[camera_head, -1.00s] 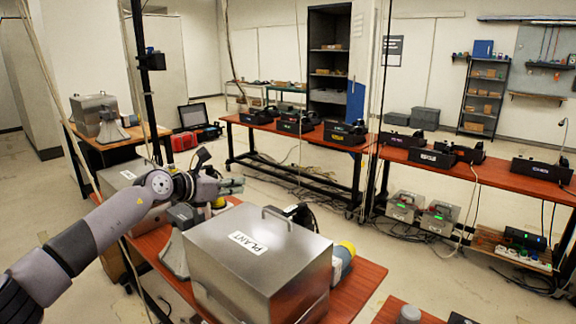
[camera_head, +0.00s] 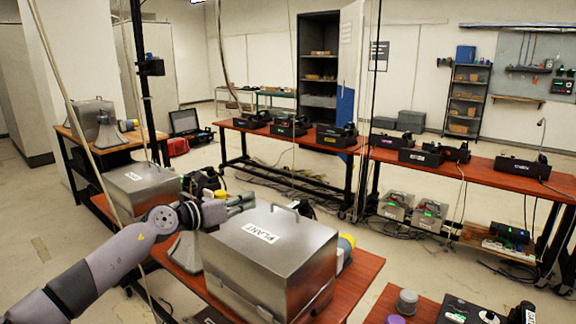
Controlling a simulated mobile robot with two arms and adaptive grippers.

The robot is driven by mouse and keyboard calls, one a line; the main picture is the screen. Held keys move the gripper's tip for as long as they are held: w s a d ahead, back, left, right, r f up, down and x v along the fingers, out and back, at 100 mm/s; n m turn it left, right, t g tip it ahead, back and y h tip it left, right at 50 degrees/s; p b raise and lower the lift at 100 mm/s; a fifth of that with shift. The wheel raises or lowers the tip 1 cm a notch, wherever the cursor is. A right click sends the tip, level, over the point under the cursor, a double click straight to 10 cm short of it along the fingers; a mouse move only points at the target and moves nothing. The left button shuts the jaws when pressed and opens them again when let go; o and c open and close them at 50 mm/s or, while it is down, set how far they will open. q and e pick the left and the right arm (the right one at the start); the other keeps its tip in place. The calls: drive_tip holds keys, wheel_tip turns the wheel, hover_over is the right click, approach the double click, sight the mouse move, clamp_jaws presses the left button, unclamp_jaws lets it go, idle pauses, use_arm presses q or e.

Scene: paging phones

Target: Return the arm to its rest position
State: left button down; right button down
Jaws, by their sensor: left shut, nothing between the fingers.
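My left arm comes in from the lower left. My left gripper (camera_head: 240,201) is shut and empty, just above or beside the back left edge of the metal box labelled PLANT (camera_head: 268,258). I cannot tell whether it touches the box. The box stands closed on a red-brown table (camera_head: 360,268) and has a handle on its lid. A grey horn (camera_head: 186,250) stands at its left side, partly hidden by my arm. My right gripper is not in view.
A second metal box (camera_head: 142,186) is behind my arm. Benches with black phone units (camera_head: 338,135) stand further back. A table with a grey cylinder (camera_head: 407,302) is at the lower right. Hanging cables and a black post (camera_head: 143,100) are at the left. Floor is open at far left.

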use_arm(q)
drive_tip(key=s+d+f+n+t+y, duration=0.1)
drive_tip(key=s+d+f+n+t, duration=0.2)
drive_tip(key=n, duration=0.4)
drive_tip(key=s+d+f+n+t+y, duration=0.1)
drive_tip(key=s+f+n+t, duration=0.15)
drive_tip(key=s+n, duration=0.4)
drive_tip(key=s+a+f+n+g+y, duration=0.2)
drive_tip(key=s+a+f+n+y, duration=0.35)
drive_tip(key=f+n, duration=0.3)
drive_tip(key=s+a+f+n+g+y, duration=0.1)
drive_tip(key=s+a+f+n+y, duration=0.35)
drive_tip(key=s+f+n, duration=0.4)
drive_tip(key=s+a+f+n+g, duration=0.1)
drive_tip(key=s+f+n+g, duration=0.25)
drive_tip(key=s, duration=0.55)
drive_tip(key=s+a+f+n+g+h, duration=0.1)
drive_tip(key=s+a+f+n+g, duration=0.2)
drive_tip(key=s, duration=0.7)
drive_tip(key=s+f+n+g, duration=0.3)
drive_tip(key=s+f+g, duration=0.2)
drive_tip(key=s, duration=0.4)
wheel_tip(320, 180, down, 24)
drive_tip(key=f, duration=0.1)
drive_tip(key=s+a+f+g, duration=0.2)
drive_tip(key=s+a+f, duration=0.1)
drive_tip(key=s+f, duration=1.3)
drive_tip(key=shift+s+f, duration=0.4)
drive_tip(key=shift+s, duration=0.55)
